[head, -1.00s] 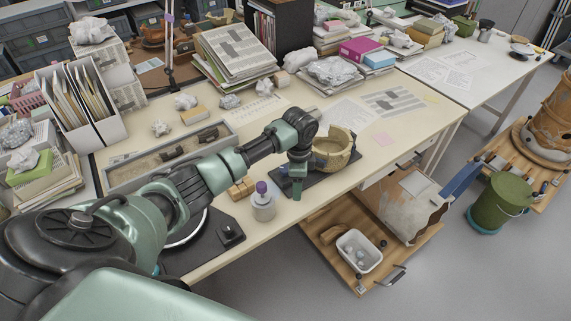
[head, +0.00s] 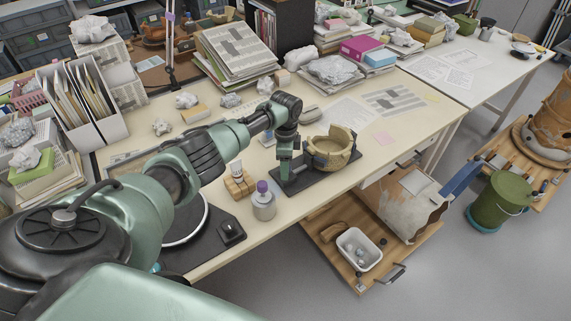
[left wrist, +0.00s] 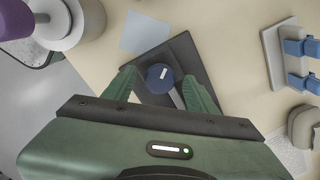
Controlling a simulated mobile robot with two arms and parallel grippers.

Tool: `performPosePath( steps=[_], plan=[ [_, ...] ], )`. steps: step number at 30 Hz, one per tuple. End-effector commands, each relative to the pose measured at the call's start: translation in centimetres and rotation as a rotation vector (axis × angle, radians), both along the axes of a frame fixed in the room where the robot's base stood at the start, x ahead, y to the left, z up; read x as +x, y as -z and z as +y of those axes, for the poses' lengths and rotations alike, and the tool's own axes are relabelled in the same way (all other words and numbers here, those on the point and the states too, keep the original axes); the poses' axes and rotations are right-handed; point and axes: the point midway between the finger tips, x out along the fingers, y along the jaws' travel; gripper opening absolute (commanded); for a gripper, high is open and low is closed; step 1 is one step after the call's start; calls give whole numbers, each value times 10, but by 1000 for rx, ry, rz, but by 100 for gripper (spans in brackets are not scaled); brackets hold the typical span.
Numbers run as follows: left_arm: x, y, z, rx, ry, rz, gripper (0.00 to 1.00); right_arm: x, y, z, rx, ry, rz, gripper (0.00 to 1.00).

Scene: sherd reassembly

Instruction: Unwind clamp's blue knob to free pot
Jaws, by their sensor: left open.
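The tan pot (head: 331,150), with a broken, uneven rim, stands on a black base plate (head: 310,177) on the table. The clamp's round blue knob (left wrist: 159,76), with a white mark on top, shows in the left wrist view above the black base plate (left wrist: 183,50). My left gripper (head: 285,178) is above the left end of the base, left of the pot. In the left wrist view its green fingers (left wrist: 163,85) are spread on either side of the knob; I cannot tell whether they touch it. The pot is out of the left wrist view. My right gripper is not in view.
A purple-capped bottle (head: 263,203) and wooden blocks (head: 240,184) stand left of the base. A black-based turntable (head: 229,231) lies nearer. In the left wrist view, a grey block with blue clips (left wrist: 290,52) lies right of the base. Papers lie behind the pot.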

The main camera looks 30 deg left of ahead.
Motion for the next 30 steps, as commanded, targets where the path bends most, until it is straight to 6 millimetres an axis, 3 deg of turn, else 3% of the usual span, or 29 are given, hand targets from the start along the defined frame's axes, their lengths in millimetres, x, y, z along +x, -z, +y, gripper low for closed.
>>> performPosePath(
  steps=[6, 8, 12, 13, 23, 30],
  plan=[
    [0, 1, 0, 0, 0, 0, 57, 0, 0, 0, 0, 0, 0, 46],
    [0, 1, 0, 0, 0, 0, 43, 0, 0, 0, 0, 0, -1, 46],
    [0, 1, 0, 0, 0, 0, 4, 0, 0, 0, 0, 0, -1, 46],
    [0, 1, 0, 0, 0, 0, 0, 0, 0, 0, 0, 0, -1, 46],
    [0, 0, 0, 0, -42, 1, 0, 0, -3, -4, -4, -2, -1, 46],
    [0, -1, -1, -1, -184, 0, 0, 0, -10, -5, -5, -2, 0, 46]
  ],
)
